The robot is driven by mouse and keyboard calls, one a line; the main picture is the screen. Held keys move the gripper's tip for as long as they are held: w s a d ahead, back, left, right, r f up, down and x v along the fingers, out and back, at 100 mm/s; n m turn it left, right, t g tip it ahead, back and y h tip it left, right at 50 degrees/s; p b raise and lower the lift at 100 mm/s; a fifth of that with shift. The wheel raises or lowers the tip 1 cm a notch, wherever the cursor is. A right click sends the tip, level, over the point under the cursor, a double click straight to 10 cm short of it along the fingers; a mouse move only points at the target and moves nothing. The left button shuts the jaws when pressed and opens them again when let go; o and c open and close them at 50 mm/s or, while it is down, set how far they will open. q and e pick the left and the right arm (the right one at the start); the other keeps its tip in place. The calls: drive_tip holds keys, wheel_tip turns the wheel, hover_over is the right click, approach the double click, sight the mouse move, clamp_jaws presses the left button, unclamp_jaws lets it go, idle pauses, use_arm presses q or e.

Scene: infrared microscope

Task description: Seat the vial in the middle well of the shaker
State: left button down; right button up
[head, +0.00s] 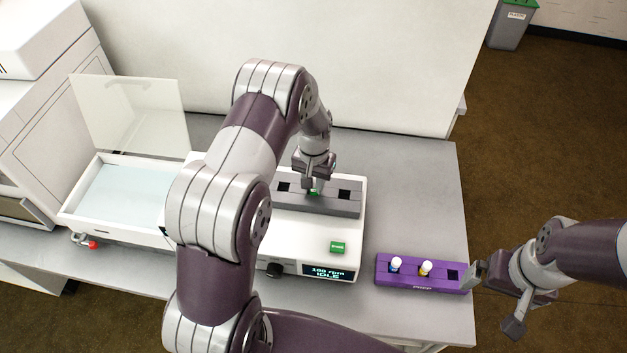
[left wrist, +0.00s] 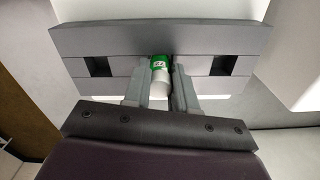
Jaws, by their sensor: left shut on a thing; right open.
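The vial (left wrist: 160,72), with a green label and a white lower part in the left wrist view, is between the fingers of my left gripper (left wrist: 160,88). My left gripper (head: 313,180) is shut on it at the middle of the grey shaker block (head: 335,207). A bit of green shows below the fingers in the head view. The middle well is hidden behind the vial and fingers, so how deep the vial sits cannot be told. The wells on either side look empty. The shaker (head: 300,238) display reads 100 rpm IDLE. My right gripper (head: 475,277) is open and empty by the purple rack.
The purple rack (head: 420,286) holds a blue-labelled and a yellow-labelled vial; its right well is empty. A white tray with a raised clear lid (head: 133,112) stands at left. A green button (head: 338,247) sits on the shaker front. Bare table lies behind the rack.

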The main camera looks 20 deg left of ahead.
use_arm(q)
drive_tip(key=shift+f, duration=0.25)
drive_tip(key=shift+c, duration=2.2)
unclamp_jaws()
drive_tip(key=shift+r, duration=0.1)
wheel_tip(320, 180, up, 6)
drive_tip(key=p, duration=0.4)
